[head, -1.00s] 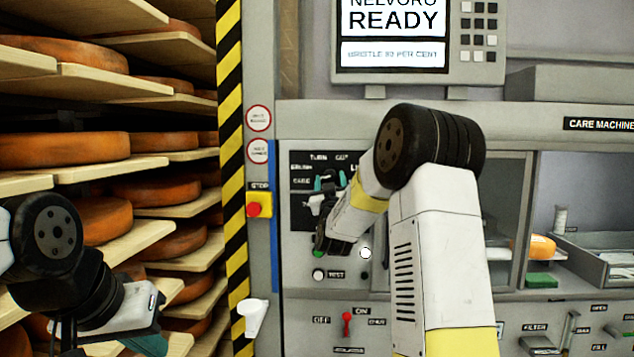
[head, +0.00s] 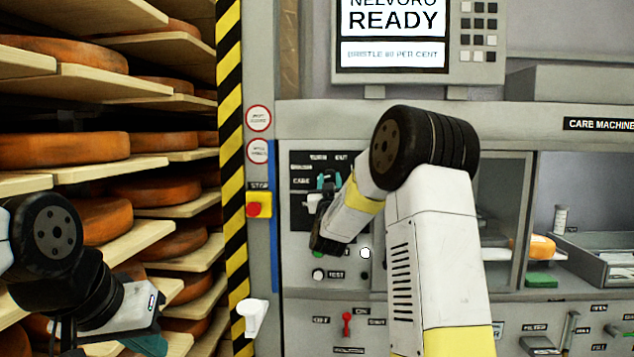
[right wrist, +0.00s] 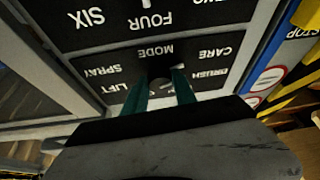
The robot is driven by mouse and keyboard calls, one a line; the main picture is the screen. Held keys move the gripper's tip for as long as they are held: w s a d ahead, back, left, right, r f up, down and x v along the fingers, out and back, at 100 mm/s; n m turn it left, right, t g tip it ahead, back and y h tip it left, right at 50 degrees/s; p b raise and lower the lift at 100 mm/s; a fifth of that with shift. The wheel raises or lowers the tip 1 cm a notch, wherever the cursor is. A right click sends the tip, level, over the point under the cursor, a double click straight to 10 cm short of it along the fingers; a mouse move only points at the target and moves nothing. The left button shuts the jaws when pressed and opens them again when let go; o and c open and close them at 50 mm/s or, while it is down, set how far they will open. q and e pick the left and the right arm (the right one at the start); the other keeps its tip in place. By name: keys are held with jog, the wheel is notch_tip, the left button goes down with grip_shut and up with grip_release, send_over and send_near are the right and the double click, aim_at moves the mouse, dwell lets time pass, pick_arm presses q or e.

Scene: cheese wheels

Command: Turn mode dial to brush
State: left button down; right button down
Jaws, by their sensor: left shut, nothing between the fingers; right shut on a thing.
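The mode dial (right wrist: 160,82) is a dark knob on a black panel, seen upside down in the right wrist view. A pale mark at its edge lies on the side of the CARE and BRUSH labels; its exact setting is hard to tell. The BRUSH label (right wrist: 209,76) is beside it, with LIFT and SPRAY on the other side. My right gripper (right wrist: 160,92) has its teal fingers shut on the dial. In the head view, my right gripper (head: 327,184) is at the panel, its wrist covering part of it. My left gripper (head: 150,343) is shut and empty, low at left.
The display (head: 393,30) reads READY above the panel. A red stop button (head: 254,209) sits left of the panel, beside the striped post (head: 233,170). A red switch (head: 347,323) is below. Cheese shelves (head: 120,165) fill the left.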

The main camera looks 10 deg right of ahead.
jog(key=m+h, duration=0.1)
jog(key=m, duration=0.1)
jog(key=m+g+h, duration=0.1)
jog(key=m, duration=0.1)
jog(key=m+h, duration=0.1)
jog(key=m, duration=0.2)
jog(key=shift+a+g+h, duration=0.3)
jog(key=shift+w+m+g+h, duration=0.1)
jog(key=shift+m+g+h, duration=0.45)
jog(key=shift+m, duration=1.55)
jog(key=c, duration=1)
grip_release()
jog(key=v, duration=0.8)
jog(key=shift+w, duration=0.1)
jog(key=shift+a+r, duration=0.1)
